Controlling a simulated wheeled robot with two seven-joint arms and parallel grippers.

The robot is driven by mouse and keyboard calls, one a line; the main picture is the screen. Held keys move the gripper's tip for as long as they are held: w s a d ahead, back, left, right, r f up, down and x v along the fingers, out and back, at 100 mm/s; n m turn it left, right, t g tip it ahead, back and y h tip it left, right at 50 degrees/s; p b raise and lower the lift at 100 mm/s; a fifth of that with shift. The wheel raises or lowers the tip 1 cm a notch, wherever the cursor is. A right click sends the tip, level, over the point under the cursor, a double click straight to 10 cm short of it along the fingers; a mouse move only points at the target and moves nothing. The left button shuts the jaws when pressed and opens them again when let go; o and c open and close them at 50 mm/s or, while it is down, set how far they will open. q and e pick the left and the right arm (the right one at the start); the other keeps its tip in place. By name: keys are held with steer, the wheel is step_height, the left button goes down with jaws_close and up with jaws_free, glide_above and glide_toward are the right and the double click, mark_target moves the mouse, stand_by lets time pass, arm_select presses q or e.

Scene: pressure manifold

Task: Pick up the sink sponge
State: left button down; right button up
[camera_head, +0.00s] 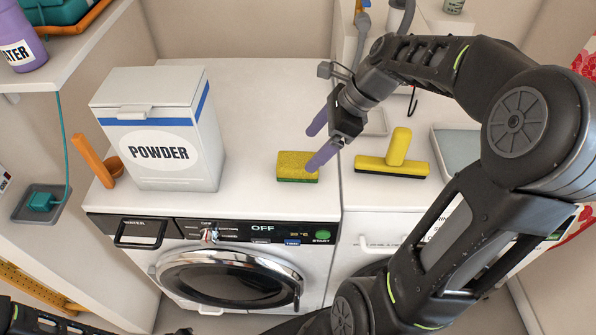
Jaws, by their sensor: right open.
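The sink sponge (294,165) is a yellow block with a green underside. It lies flat on the white washing machine top near its front edge. My right gripper (319,143) has two purple fingers and is open. It is over the sponge's right side, with the nearer fingertip in front of the sponge's right end in the picture. Whether that finger touches the sponge cannot be told. Nothing shows between the fingers. My left gripper is not seen; only a dark arm part shows at the lower left.
A white POWDER box (158,150) stands left of the sponge, with an orange scoop (108,166) beside it. A grey tray (455,150) is farther right. The top behind the sponge is clear.

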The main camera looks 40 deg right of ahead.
mark_target(301, 160)
steer(key=shift+x, duration=1.25)
steer(key=shift+x, duration=2.65)
steer(key=shift+d, duration=0.1)
steer(key=c, duration=1.4)
step_height(301, 160, up, 10)
steer(key=shift+r+p, duration=0.1)
steer(key=shift+p, duration=0.3)
